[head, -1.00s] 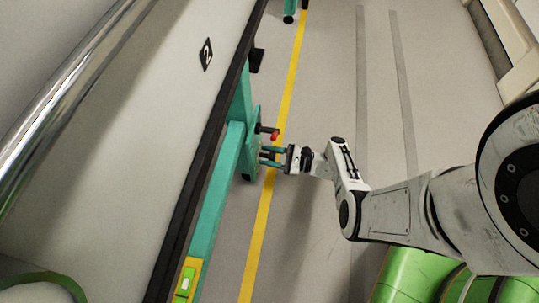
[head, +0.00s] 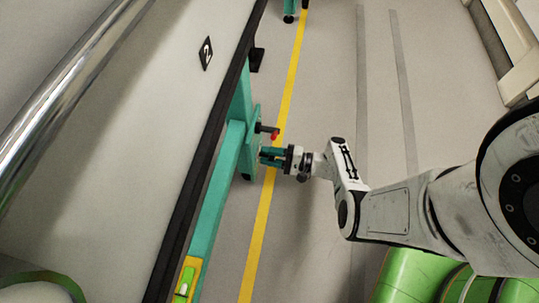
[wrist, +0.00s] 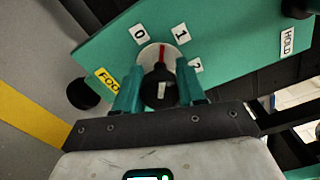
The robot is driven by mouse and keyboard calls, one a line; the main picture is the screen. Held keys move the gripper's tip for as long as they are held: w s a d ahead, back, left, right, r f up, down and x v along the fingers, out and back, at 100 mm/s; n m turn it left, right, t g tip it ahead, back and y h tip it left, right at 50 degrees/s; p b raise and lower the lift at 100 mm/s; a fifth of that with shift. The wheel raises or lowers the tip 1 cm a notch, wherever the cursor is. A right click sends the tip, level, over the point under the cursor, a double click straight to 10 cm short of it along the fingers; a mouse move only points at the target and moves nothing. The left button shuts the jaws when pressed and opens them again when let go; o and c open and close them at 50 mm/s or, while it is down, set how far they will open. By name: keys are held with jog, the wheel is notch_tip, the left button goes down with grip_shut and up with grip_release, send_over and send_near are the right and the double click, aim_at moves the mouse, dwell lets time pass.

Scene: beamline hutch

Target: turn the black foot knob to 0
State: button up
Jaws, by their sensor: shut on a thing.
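The black foot knob (wrist: 160,88) sits on a pale round dial (wrist: 147,55) on a teal plate (wrist: 235,35) in the wrist view. Its red pointer line (wrist: 162,53) points up, between the label 0 (wrist: 139,33) and the label 1 (wrist: 181,33). A label 2 (wrist: 196,65) is partly hidden by a finger. My gripper (wrist: 160,80) has its teal fingers on both sides of the knob and is shut on it. In the head view my gripper (head: 264,156) reaches the teal frame; the knob is hidden there.
A yellow label (wrist: 105,77), partly covered, and a HOLD label (wrist: 287,42) are on the plate. A red-tipped black handle (head: 270,131) sticks out just above my gripper in the head view. Floor with a yellow line (head: 262,215) is clear to the right of the teal frame (head: 213,205).

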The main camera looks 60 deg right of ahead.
jog(key=n, duration=0.4)
jog(key=shift+a, duration=0.1)
jog(key=shift+s+f+n, duration=0.1)
jog(key=shift+n, duration=1.2)
jog(key=o, duration=1.1)
jog(key=shift+c, duration=0.2)
jog(key=v, duration=1)
jog(key=shift+s, duration=0.35)
